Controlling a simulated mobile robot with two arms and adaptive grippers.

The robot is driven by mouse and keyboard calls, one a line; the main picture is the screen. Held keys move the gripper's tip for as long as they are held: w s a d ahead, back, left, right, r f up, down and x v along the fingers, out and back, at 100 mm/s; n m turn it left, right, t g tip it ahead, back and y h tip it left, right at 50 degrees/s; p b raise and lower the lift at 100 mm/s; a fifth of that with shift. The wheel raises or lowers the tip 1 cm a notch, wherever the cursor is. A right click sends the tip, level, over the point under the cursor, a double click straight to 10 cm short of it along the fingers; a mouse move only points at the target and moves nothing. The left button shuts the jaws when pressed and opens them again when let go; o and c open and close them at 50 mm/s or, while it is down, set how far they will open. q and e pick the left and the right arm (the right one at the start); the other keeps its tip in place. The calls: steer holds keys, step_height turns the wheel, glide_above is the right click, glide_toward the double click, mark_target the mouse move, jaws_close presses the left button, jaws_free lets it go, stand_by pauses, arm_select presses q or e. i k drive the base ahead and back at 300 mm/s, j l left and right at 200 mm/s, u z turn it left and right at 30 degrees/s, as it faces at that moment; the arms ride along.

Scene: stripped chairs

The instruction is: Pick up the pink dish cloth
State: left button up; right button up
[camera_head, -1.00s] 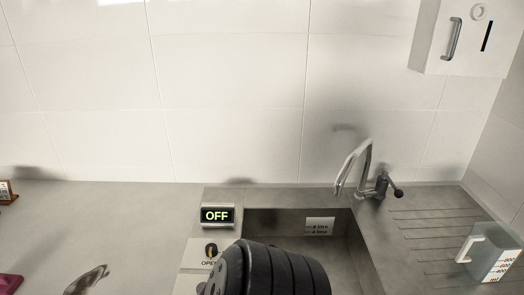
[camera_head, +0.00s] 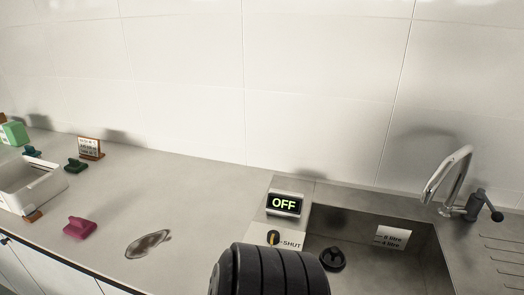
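A small pink item with a raised top (camera_head: 79,228), the only pink thing in view, lies on the counter at the left, near its front edge. I take it to be the pink dish cloth; its material is hard to tell. Neither gripper shows in the head view. A black ribbed part at the bottom centre appears to be my own arm and hides part of the counter and sink front.
A dark wet-looking patch (camera_head: 148,243) lies right of the pink item. A white basin (camera_head: 30,188), a dark green item (camera_head: 75,165) and a small sign (camera_head: 90,148) stand farther left. The sink (camera_head: 430,262), tap (camera_head: 450,172) and OFF display (camera_head: 285,203) are right. The middle counter is clear.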

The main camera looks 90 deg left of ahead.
mark_target(80, 228)
steer(key=u, duration=1.6)
steer(key=i+u, duration=0.1)
steer(key=u, duration=2.05)
steer(key=i+u, duration=0.1)
steer(key=u, duration=0.4)
steer(key=z, duration=3.1)
steer(key=u, duration=2.65)
